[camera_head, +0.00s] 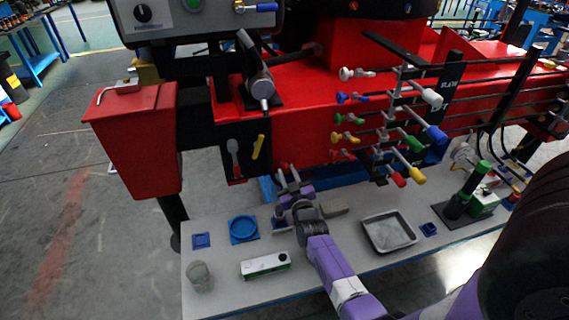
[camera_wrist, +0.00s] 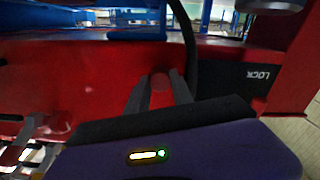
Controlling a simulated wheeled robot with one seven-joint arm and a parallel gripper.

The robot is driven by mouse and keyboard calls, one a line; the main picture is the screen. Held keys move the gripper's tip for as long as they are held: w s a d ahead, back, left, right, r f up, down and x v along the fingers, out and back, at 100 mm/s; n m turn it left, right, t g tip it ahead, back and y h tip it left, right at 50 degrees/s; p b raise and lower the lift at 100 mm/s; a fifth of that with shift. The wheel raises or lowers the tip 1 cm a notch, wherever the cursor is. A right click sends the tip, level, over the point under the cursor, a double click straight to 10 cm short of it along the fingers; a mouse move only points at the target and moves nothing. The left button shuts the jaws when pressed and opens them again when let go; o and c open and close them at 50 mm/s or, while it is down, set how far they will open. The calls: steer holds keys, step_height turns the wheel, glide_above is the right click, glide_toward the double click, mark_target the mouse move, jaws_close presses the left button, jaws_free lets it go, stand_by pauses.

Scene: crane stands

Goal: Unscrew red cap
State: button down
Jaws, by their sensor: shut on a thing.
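In the wrist view, the two dark fingers of my gripper (camera_wrist: 160,88) are shut on a red cap (camera_wrist: 160,82). Its rounded red end shows between the fingertips, against a red surface. In the head view, my gripper (camera_head: 288,177) points up at the front of the red crane body, left of the rows of coloured caps. The cap in its grip is mostly hidden there.
A table (camera_head: 215,270) below holds a grey tray (camera_head: 389,232), a blue round holder (camera_head: 243,229), a white-green box (camera_head: 265,264) and a cup (camera_head: 200,277). A red bin (camera_head: 135,140) hangs at left. Hoses and valves crowd the right.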

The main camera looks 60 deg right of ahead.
stand_by(0.3)
steer(key=n+p, duration=0.1)
steer(key=n, duration=0.2)
steer(key=shift+r+n+p, duration=0.1)
steer(key=shift+n+p, duration=0.2)
steer(key=shift+p, duration=0.1)
steer(key=shift+n, duration=1)
steer(key=shift+n+p, duration=0.3)
steer(key=shift+n, duration=0.6)
steer(key=n, duration=0.3)
steer(key=shift+f+n, duration=0.2)
steer(key=shift+n, duration=0.1)
